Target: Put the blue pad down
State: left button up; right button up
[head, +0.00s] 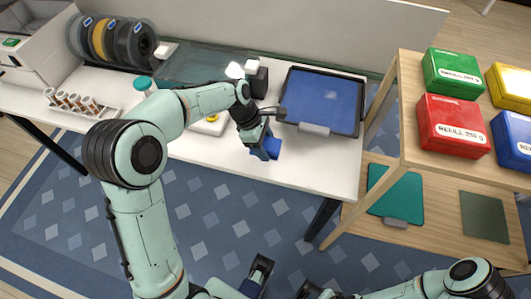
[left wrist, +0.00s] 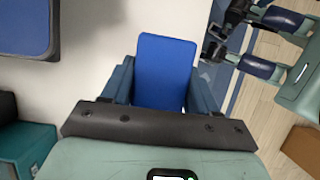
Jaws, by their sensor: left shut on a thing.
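My left gripper (head: 264,150) is shut on the blue pad (head: 273,147), above or at the front part of the white worktable; I cannot tell whether the pad touches the top. In the left wrist view the blue pad (left wrist: 165,70) shows as a plain blue rectangle between the two dark blue fingers, its lower end hidden by the gripper body. My right arm comes in at the lower right of the head view. Its dark end is low at the bottom edge, away from the pad, and its jaws do not show clearly.
A black-rimmed tray with a blue surface (head: 322,101) lies right behind the pad. Spools (head: 108,40) and a vial rack (head: 82,105) stand at the left. A wooden shelf (head: 420,165) with coloured boxes stands at the right. The white tabletop (head: 325,165) is bare near its front right.

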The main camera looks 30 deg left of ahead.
pick_arm(q)
notch_tip(320, 180, down, 5)
jog(key=shift+r+b, duration=0.2)
jog(key=shift+b, duration=0.15)
jog(key=shift+f, duration=0.1)
jog(key=o, duration=1.1)
jog(key=p+v, duration=0.2)
jog(key=v, duration=1)
jog(key=shift+s, duration=0.1)
